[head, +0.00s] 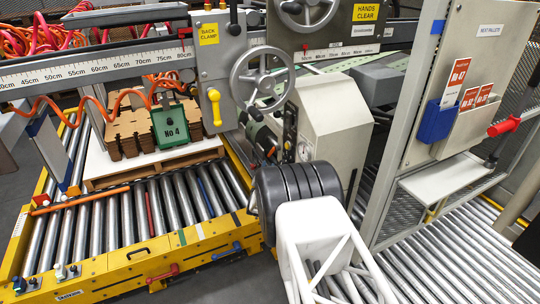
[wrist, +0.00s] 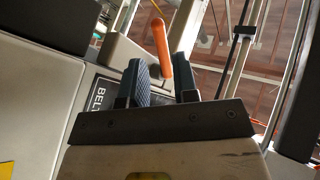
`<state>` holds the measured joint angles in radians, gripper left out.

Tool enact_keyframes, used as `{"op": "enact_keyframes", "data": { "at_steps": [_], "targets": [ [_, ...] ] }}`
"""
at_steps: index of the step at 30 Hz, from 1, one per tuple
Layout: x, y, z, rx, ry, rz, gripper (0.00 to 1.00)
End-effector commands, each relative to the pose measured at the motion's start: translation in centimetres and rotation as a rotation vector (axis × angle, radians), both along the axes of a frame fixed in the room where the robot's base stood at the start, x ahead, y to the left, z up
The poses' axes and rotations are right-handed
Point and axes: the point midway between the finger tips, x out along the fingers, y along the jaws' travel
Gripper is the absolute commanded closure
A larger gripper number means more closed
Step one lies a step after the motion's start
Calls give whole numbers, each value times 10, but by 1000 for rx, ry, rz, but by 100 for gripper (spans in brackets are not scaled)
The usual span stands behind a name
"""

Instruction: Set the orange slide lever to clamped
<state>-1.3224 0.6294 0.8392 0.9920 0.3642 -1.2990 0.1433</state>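The orange slide lever (wrist: 159,38) shows in the wrist view as a rounded orange handle on a thin metal stem. It stands slightly tilted just beyond my gripper (wrist: 163,72). My gripper is open, with its two dark ribbed fingers apart and nothing held between them. The handle lines up with the gap between the fingertips, and no contact is clear. A dark plate with the letters "BEL" (wrist: 99,97) is left of the fingers. In the head view my arm reaches toward the machine's middle, and I cannot make out the lever there.
A grey handwheel (head: 262,78) and a yellow handle (head: 214,107) are on the back clamp post. A beige housing (head: 335,120) stands close right of my wrist.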

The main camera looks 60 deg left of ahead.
Motion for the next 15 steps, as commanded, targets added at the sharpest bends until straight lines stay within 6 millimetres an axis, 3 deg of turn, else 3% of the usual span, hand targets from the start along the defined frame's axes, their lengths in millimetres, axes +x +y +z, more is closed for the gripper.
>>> {"op": "enact_keyframes", "data": {
  "at_steps": [15],
  "targets": [
    [31,43,20,1,0,0,73]
  ]
}}
